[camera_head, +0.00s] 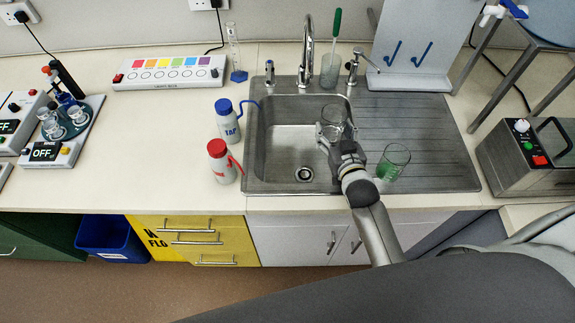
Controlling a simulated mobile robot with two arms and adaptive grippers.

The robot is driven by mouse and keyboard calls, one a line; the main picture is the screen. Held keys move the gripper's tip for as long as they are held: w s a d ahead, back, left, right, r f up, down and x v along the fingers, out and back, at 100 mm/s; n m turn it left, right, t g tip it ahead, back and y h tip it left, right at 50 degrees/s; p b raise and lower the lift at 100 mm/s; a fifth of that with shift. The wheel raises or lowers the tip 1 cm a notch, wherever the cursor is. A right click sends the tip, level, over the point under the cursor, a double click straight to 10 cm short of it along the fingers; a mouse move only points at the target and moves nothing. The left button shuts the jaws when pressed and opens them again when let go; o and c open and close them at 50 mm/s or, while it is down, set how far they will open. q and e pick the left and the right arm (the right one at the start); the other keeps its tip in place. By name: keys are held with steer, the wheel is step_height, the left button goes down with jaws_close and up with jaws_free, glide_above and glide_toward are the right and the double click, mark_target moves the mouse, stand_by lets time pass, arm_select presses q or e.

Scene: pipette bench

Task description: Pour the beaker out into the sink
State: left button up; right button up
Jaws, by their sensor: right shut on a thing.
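My right gripper (332,131) is shut on a clear glass beaker (334,113) and holds it over the right side of the steel sink (278,150), by the edge of the drainboard. I cannot tell whether this beaker has anything in it or how far it is tilted. A second glass beaker (394,158) with green at its bottom is on the ribbed drainboard, right of my right wrist. The sink's drain (304,174) shows at the front of the basin. My left gripper is not in view.
The tap (307,50) rises behind the basin, with a small valve on each side. A glass with a green-handled brush (331,68) stands behind the sink. A blue-capped bottle (227,121) and a red-capped bottle (221,162) stand left of it. The drainboard (430,125) has free room at right.

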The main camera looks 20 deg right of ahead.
steer(key=shift+s+a+r+n+b, duration=0.1)
steer(key=shift+a+n+b, duration=0.35)
steer(key=shift+b, duration=0.55)
steer(key=n+b, duration=0.1)
steer(key=a+n+t+b, duration=0.1)
steer(key=b, duration=0.1)
steer(key=shift+s+r+h, duration=0.1)
steer(key=shift+r+h, duration=0.2)
steer(key=shift+r, duration=0.1)
steer(key=shift+s+a+f+n+t+b, duration=0.1)
steer(key=shift+a+n+t+b, duration=0.45)
steer(key=shift+n+b, duration=1.6)
steer(key=shift+s+a+f+n+t+b, duration=0.1)
steer(key=shift+a+n+t+b, duration=0.4)
steer(key=shift+n+b, duration=1.55)
steer(key=shift+s+a+f+n+t+b, duration=0.1)
steer(key=shift+a+n+t+b, duration=0.45)
steer(key=shift+n+b, duration=1.6)
steer(key=shift+d+m+t+b, duration=0.2)
steer(key=shift+m+t+b, duration=0.1)
steer(key=shift+m+b, duration=0.4)
